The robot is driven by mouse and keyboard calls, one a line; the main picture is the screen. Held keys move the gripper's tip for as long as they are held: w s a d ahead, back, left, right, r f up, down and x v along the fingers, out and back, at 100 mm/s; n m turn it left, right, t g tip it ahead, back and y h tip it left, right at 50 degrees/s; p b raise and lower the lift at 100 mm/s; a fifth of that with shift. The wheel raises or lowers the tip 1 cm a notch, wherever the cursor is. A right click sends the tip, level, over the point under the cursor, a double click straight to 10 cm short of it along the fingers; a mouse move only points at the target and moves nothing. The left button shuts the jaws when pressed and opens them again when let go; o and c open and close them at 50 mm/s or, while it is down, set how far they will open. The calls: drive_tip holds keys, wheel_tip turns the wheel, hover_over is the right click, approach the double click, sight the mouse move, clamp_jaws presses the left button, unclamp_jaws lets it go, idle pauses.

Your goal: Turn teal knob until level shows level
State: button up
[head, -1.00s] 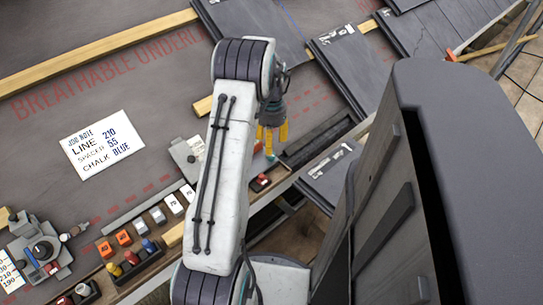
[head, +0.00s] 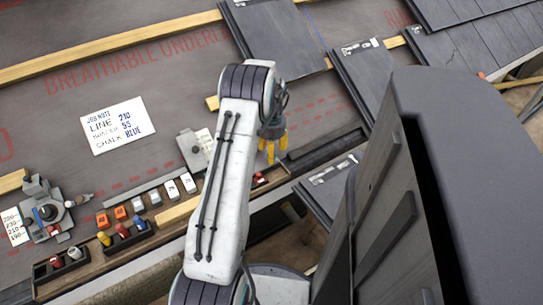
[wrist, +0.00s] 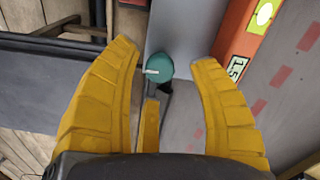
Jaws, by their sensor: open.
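The teal knob (wrist: 159,67) shows in the wrist view, round with a pale pointer mark on its left side. It sits on a grey plate between and just beyond the tips of my gripper (wrist: 167,58), whose yellow fingers stand open and apart on either side of it. An orange level (wrist: 236,42) lies to the upper right, with a pale yellow-green oval vial (wrist: 264,14); I cannot read its bubble clearly. In the head view my gripper (head: 271,158) points down near the rail at the table's front; the knob is not visible there.
A job note (head: 117,125) lies on the dark underlay. A grey dial device (head: 48,212) stands at the left. Orange and white blocks (head: 155,197) and chalk holders (head: 125,236) line the front edge. Dark slates (head: 275,40) lie at the back. A large dark panel blocks the right.

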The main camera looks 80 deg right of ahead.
drive_tip(key=shift+f, duration=0.9)
drive_tip(key=shift+c, duration=0.4)
clamp_jaws()
